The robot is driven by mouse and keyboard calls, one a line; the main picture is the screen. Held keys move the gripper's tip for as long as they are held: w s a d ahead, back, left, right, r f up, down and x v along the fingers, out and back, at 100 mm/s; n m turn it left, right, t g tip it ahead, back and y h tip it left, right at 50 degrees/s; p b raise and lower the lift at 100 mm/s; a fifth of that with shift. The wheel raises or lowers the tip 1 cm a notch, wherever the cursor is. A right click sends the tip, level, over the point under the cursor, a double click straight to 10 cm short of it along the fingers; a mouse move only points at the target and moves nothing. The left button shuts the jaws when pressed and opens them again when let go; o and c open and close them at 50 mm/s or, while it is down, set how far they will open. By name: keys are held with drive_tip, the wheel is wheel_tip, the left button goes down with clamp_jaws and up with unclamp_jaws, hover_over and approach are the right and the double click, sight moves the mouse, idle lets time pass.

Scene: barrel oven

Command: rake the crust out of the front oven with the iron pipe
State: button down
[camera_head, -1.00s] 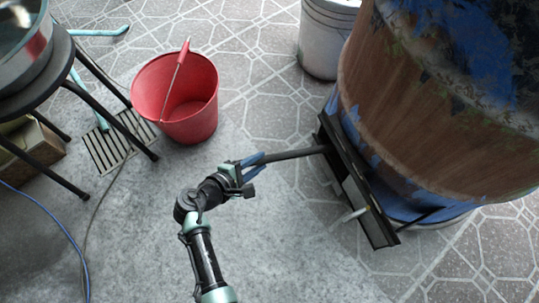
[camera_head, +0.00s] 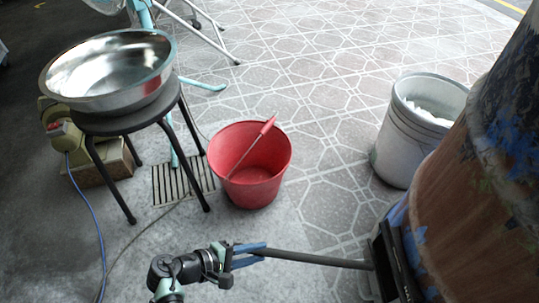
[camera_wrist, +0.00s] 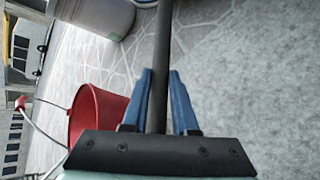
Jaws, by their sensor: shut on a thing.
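My gripper (camera_head: 250,251) is shut on the dark iron pipe (camera_head: 315,258), at the bottom centre of the head view. The pipe runs right from the blue fingers, and its far end meets the dark opening frame (camera_head: 388,262) at the foot of the barrel oven (camera_head: 465,215). I cannot tell how far it reaches inside. In the wrist view the pipe (camera_wrist: 161,40) stands between the two blue fingers (camera_wrist: 158,85) and runs up out of the picture. The crust is not in view; the inside of the oven is hidden.
A red bucket (camera_head: 250,185) with a red-handled tool in it stands beyond my gripper. A white bucket (camera_head: 400,150) stands by the oven. A black stool (camera_head: 130,122) bears a steel basin (camera_head: 110,75). A floor grate (camera_head: 178,186) lies beside it.

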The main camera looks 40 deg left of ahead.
drive_tip(key=s+a+b, duration=0.2)
drive_tip(key=s+a, duration=0.2)
drive_tip(key=a, duration=0.1)
drive_tip(key=shift+a, duration=0.25)
idle(0.6)
